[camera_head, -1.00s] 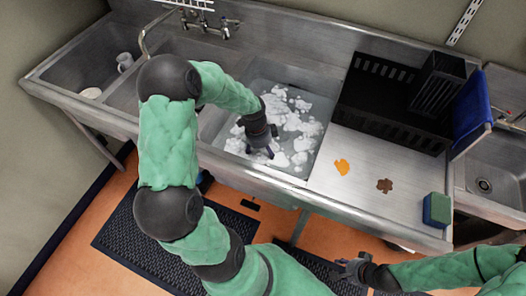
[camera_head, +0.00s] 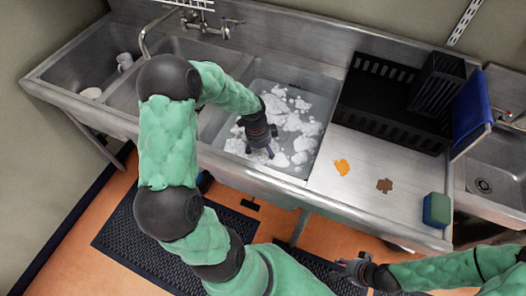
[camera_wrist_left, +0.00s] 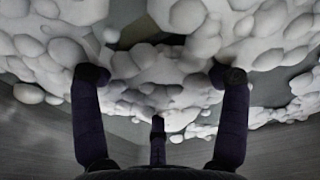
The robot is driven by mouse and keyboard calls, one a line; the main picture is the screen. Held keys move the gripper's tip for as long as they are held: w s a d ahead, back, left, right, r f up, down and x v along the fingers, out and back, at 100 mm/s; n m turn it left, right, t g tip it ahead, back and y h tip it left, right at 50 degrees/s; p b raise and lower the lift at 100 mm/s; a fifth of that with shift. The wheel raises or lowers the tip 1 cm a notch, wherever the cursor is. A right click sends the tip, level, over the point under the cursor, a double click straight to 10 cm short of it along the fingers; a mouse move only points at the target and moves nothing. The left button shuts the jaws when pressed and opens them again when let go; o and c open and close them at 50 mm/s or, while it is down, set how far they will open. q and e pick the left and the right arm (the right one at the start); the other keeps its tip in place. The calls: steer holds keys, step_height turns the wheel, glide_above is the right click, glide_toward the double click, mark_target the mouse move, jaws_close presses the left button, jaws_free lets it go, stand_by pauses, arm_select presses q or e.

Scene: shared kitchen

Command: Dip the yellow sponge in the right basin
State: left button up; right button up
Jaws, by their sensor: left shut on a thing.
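The right basin (camera_head: 258,88) holds water with white foam on top. My left gripper (camera_head: 259,152) points down into it at the foam, near the basin's front left part. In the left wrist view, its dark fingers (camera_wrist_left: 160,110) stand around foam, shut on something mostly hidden. A dark olive patch (camera_wrist_left: 148,26) shows between foam lumps there and may be part of the yellow sponge; I cannot tell. No clearly yellow sponge shows elsewhere. My right gripper (camera_head: 346,270) is away from the sink, in front of the counter, with nothing seen in it; its fingers look apart.
A blue and green block (camera_head: 437,210) sits at the counter's front right. A black rack (camera_head: 390,100) stands behind. Left basins hold a mug (camera_head: 124,62) and a white dish (camera_head: 91,93).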

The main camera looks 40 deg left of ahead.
arm_select(q)
steer(key=shift+r+p, duration=1.15)
steer(key=shift+p, duration=3.05)
step_height(320, 180, up, 21)
steer(key=p, duration=1.4)
steer(key=shift+s+d+r+p, duration=0.3)
steer(key=shift+s+p, duration=0.1)
steer(key=shift+s, duration=0.4)
steer(key=shift+s+d+r+p, duration=0.25)
steer(key=shift+s+p, duration=0.1)
steer(key=shift+s, duration=0.45)
steer(key=shift+s+d+r+p, duration=0.2)
steer(key=shift+s+r+p, duration=0.15)
steer(key=shift+s, duration=0.45)
